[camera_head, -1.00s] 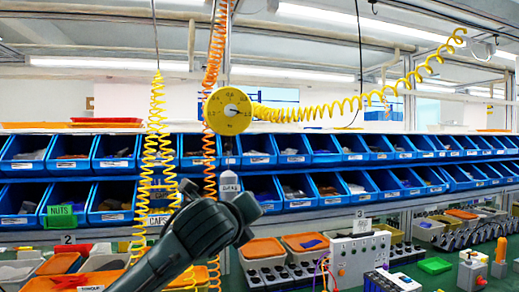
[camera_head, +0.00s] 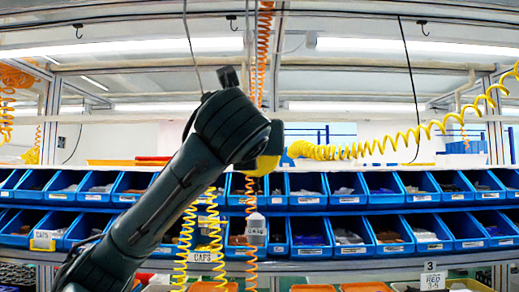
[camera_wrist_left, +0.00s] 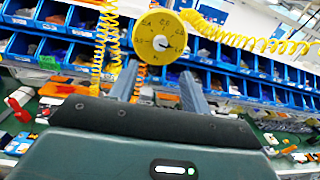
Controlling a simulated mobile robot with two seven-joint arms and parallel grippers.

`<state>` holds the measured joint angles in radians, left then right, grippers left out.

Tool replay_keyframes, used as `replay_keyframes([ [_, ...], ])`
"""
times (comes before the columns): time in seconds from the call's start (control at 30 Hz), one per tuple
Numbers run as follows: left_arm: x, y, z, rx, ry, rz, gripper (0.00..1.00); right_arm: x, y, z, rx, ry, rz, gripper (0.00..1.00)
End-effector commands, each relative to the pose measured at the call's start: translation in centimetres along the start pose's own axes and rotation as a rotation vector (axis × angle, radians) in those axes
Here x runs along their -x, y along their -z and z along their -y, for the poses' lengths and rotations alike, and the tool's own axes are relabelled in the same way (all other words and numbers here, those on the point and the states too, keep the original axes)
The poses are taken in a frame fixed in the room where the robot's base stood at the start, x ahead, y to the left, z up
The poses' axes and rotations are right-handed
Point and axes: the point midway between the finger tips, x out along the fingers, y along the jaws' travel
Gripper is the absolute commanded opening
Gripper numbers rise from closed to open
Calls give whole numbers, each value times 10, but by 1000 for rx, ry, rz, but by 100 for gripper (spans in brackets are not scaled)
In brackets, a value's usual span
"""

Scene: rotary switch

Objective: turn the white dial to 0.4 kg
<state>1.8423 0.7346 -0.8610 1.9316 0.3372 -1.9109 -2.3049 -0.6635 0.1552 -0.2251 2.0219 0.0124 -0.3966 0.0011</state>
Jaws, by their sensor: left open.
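A round yellow dial face (camera_wrist_left: 160,20) with dark numbers hangs ahead in the left wrist view. A small pale knob (camera_wrist_left: 160,43) sits at its centre with a dark pointer toward the right; the exact reading is too small to tell. In the head view my left arm covers most of the dial, and only a yellow lower part (camera_head: 262,166) shows. My left gripper (camera_wrist_left: 159,68) is open and empty, its two fingers pointing at the dial's lower left and lower right. Whether the fingertips touch the dial, I cannot tell. My right gripper is out of view.
A yellow coiled hose (camera_head: 400,140) runs right from beside the dial. Orange (camera_head: 264,50) and yellow coils (camera_head: 188,235) hang close by. Two rows of blue bins (camera_head: 345,232) stand behind and below. The air to the right of my arm is mostly open.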

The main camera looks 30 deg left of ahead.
Motion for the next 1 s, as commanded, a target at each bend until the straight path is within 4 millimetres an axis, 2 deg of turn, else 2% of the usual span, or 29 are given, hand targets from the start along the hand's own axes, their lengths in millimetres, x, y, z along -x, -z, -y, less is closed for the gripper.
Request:
replay_keyframes([
  [0.3,-68,-2,0,1,-3,-4,48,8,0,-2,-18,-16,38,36],
  [0.5,-100,-1,0,2,-2,-4,48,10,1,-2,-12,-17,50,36],
  [0.7,-113,0,0,3,0,0,48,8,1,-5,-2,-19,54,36],
  [1.0,-114,0,0,3,0,0,46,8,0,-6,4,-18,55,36],
])
